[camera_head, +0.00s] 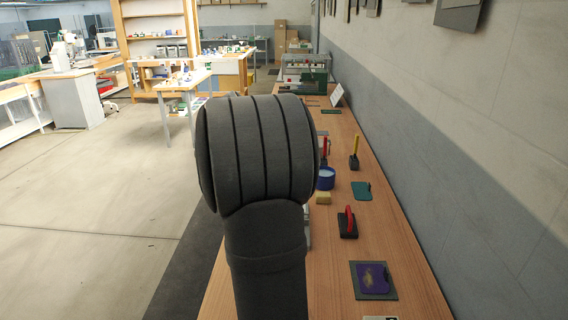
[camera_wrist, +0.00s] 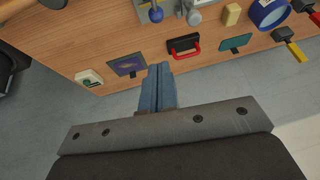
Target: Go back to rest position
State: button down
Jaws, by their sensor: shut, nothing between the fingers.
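My gripper (camera_wrist: 159,68) shows in the wrist view as two blue-grey fingers pressed together, with nothing between them. The fingertips appear over the edge of the wooden bench (camera_wrist: 75,45), near a purple pad on a grey plate (camera_wrist: 127,65) and a black tool with a red handle (camera_wrist: 183,46). How high they are above the bench I cannot tell. In the head view my dark grey arm fills the middle and hides part of the bench (camera_head: 405,270); the gripper is not visible there.
Along the bench are a blue round container (camera_head: 325,179), a yellow block (camera_head: 323,198), a teal pad (camera_head: 361,190) and a yellow-handled tool (camera_head: 355,152). A grey device with a blue knob (camera_wrist: 156,14) stands on it. The wall (camera_head: 450,150) borders its right side; open floor (camera_head: 90,220) lies left.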

jog(key=x, duration=0.4)
jog(key=a+x, duration=0.1)
jog(key=x, duration=0.4)
jog(key=a+f+x, duration=0.1)
jog(key=x, duration=0.4)
jog(key=shift+d, duration=0.1)
jog(key=shift+a+r, duration=0.3)
jog(key=shift+a, duration=0.2)
jog(key=shift+a+r, duration=0.1)
jog(key=shift+a, duration=0.2)
